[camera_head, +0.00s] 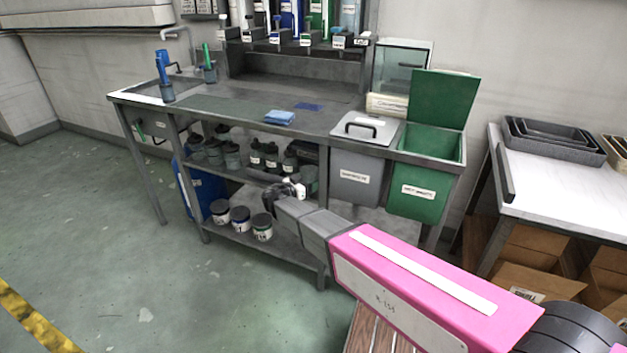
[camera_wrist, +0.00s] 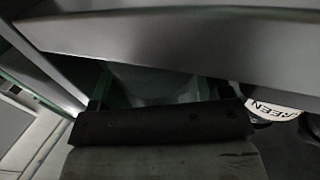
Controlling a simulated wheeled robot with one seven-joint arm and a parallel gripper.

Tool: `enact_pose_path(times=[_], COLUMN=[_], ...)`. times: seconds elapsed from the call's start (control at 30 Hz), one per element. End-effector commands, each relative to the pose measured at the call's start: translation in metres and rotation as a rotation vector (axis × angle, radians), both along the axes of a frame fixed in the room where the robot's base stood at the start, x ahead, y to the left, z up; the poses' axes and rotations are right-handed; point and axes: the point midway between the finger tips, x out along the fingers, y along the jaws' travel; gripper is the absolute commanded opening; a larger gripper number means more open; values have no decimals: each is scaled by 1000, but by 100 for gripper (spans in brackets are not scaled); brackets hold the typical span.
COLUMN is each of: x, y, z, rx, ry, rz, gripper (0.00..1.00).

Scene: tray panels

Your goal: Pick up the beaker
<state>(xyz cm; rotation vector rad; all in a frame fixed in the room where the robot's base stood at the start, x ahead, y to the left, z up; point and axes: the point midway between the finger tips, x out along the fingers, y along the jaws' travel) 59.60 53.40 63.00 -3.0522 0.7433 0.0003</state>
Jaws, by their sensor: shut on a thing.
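My gripper (camera_head: 275,196) reaches into the space under the sink bench, beside the middle shelf and above the lower one. In the wrist view, a dark finger bar (camera_wrist: 160,122) crosses the frame. Just beyond it is a dim, glassy grey-green shape (camera_wrist: 150,82), which appears to be the beaker, shut in the gripper. The finger bar and the grey edge above hide much of it. I cannot make out its rim or tilt. In the head view, the arm and gripper hide the held thing.
Dark bottles (camera_head: 232,155) stand on the middle shelf and labelled tubs (camera_head: 262,227) on the lower shelf. A "GREEN" label (camera_wrist: 277,110) is close at right in the wrist view. The grey bin (camera_head: 355,177) and green bin (camera_head: 419,190) hang at right. Floor (camera_head: 130,270) at left is clear.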

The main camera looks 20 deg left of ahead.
Motion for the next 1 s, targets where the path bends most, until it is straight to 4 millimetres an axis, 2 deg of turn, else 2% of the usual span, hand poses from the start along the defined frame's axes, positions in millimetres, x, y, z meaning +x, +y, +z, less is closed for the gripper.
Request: enact_pose_path(times=[0.5, 1.0], x=[-57, -105], y=[29, 54], z=[0, 0], rx=[0, 0], ry=[0, 0], rz=[1, 0], gripper=[46, 46])
